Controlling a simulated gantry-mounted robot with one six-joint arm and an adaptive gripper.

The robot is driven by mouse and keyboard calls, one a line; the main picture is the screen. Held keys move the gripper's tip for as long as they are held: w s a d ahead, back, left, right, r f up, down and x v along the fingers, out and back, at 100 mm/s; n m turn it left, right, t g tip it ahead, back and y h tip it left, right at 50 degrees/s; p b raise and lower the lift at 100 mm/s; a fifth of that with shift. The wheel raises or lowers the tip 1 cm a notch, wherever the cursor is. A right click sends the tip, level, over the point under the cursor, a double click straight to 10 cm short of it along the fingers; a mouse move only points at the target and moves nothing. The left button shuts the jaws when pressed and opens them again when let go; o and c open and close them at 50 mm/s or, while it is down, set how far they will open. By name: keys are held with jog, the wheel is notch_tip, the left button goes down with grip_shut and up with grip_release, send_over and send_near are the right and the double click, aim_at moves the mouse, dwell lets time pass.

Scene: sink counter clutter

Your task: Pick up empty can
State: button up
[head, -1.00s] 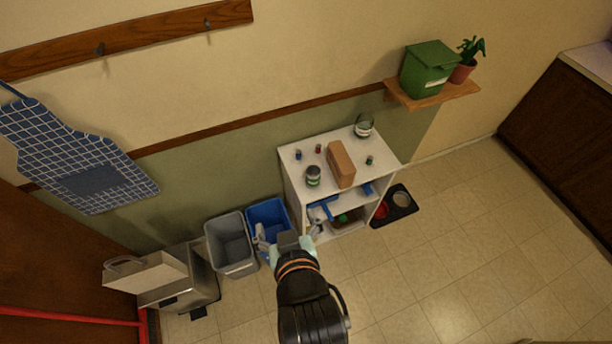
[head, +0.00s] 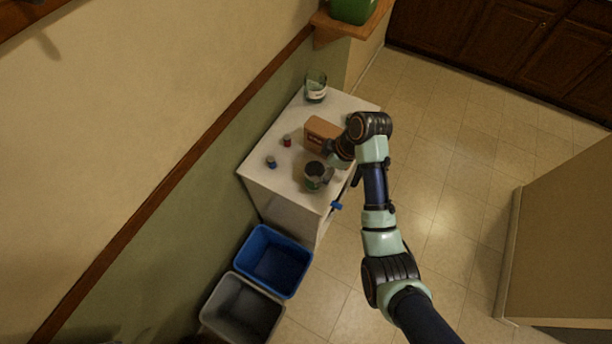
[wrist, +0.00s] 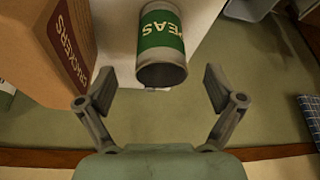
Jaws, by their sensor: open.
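The empty can (wrist: 162,45) has a green label reading "PEAS" and a bare metal end. In the wrist view it lies ahead of my gripper (wrist: 160,88), in line with the gap between the two spread fingers. The fingers are open and not closed on it. In the head view the can (head: 314,173) stands on the white cabinet top (head: 270,187), near its front edge. My gripper (head: 326,171) is beside it there, partly hidden by my wrist.
A brown crackers box (head: 321,133) stands close to the can; it fills the left of the wrist view (wrist: 45,45). A glass jar (head: 316,88) and small red (head: 287,140) and blue (head: 271,162) items share the top. Blue (head: 272,262) and grey (head: 242,308) bins stand below.

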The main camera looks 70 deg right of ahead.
jog(key=b+x, duration=0.1)
jog(key=x, duration=0.5)
jog(key=shift+a+f, duration=0.1)
jog(key=c, duration=1.2)
notch_tip(320, 180, up, 20)
jog(key=p, duration=0.9)
